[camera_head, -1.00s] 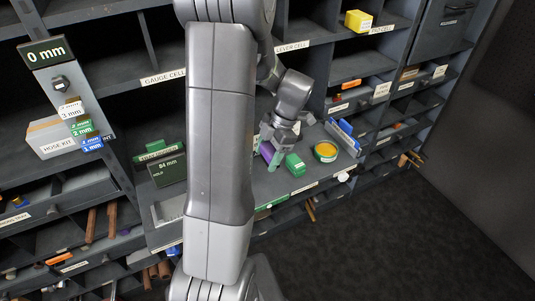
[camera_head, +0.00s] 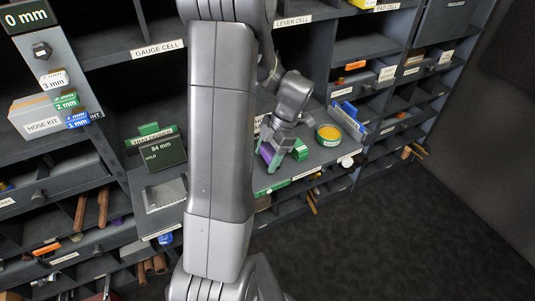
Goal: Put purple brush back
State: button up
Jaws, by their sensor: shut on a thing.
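My gripper (camera_head: 282,155) is at the end of my arm, over the shelf board right of the middle. It is shut on the purple brush (camera_head: 267,153), of which only a small purple part shows at the left of the fingers. The rest of the brush is hidden by the fingers. A green block (camera_head: 302,153) lies just right of the fingers; whether they touch it I cannot tell.
My arm hides the middle of the bins. Dark floor lies in front.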

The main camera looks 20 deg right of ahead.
jog(key=shift+f+b, duration=0.35)
jog(key=shift+b, duration=0.05)
dwell(0.4)
jog(key=o, duration=0.9)
jog(key=o, duration=0.6)
jog(key=shift+c, duration=0.2)
jog(key=shift+p+v, duration=2.35)
jog(key=shift+v, duration=1.65)
